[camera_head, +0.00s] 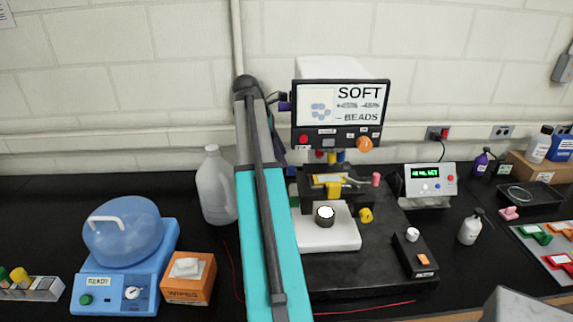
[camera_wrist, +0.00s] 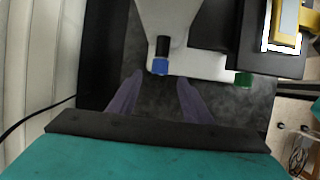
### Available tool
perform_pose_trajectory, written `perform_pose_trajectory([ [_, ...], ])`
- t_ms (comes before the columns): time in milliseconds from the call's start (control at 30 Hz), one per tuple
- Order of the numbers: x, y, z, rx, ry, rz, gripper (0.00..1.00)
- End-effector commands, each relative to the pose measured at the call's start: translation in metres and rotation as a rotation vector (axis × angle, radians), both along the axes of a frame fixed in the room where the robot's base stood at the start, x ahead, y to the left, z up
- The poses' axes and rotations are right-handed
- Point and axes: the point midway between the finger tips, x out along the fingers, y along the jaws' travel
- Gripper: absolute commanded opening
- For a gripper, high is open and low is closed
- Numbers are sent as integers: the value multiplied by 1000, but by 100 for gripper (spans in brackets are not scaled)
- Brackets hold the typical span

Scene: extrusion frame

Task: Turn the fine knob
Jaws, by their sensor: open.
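A microscope has a light base (camera_head: 335,236), a dark stage (camera_head: 352,188) and a screen (camera_head: 338,112) reading "SOFT" and "BEADS". A yellow knob (camera_head: 366,215) sticks out at the right of the base, and an orange knob (camera_head: 364,144) sits on the screen's lower right. I cannot tell which knob is the fine one. In the wrist view, my gripper (camera_wrist: 160,95) is open and empty. Its two purple fingers point toward the microscope body, near a blue-tipped objective (camera_wrist: 160,66); contact cannot be told. In the head view my teal arm hides most of the gripper.
A white jug (camera_head: 214,187) stands left of my arm. A blue READY device (camera_head: 120,280) and a wipes box (camera_head: 188,278) are further left. A control box (camera_head: 415,252), a display unit (camera_head: 430,183) and a spray bottle (camera_head: 470,230) are on the right.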

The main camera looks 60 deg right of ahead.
Motion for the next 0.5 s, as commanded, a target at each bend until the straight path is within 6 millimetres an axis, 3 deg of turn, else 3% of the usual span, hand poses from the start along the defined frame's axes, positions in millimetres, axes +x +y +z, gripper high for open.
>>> perform_pose_trajectory([
  [500, -14, -13, -47, 1, 1, 1, 45],
])
